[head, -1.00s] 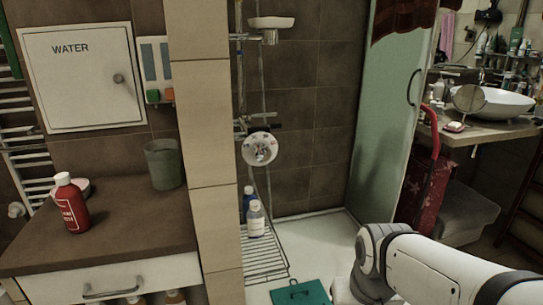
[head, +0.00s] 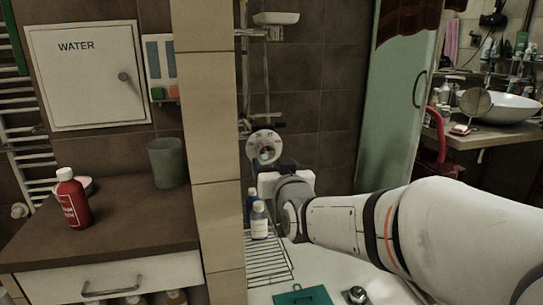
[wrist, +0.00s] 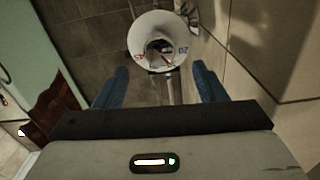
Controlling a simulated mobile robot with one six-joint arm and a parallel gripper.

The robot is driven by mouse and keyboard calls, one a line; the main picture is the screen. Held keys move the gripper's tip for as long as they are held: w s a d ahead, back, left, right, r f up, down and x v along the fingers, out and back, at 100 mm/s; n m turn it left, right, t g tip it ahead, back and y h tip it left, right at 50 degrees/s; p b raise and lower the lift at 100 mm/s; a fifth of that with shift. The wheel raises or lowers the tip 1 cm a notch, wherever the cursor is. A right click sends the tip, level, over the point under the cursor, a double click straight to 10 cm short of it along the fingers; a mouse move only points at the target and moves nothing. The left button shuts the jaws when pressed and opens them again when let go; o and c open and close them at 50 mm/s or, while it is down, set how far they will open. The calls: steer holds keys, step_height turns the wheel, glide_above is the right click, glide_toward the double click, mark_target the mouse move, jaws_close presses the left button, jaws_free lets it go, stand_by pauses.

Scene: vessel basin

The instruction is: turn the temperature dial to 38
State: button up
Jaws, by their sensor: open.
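The temperature dial (head: 264,146) is a white round disc on the shower wall, with marks around its rim and a darker hub. My wrist is just below and in front of it in the head view, and its lower edge is close to my gripper (head: 288,164). In the wrist view the dial (wrist: 142,29) shows large, with red and blue figures on its face and a small red mark near the hub. My gripper (wrist: 160,74) is open and empty, its blue fingers apart on either side below the dial. The exact setting is too small to read.
Two bottles (head: 259,221) stand on the wire rack (head: 268,262) under my wrist. A tiled wall edge (head: 208,150) stands close to the left. A glass door (head: 392,120) is to the right. A teal box (head: 302,297) lies on the shower floor.

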mark_target(267, 154)
steer(key=x, duration=0.7)
steer(key=shift+f, duration=0.1)
steer(key=shift+c, duration=0.3)
steer(key=c, duration=0.9)
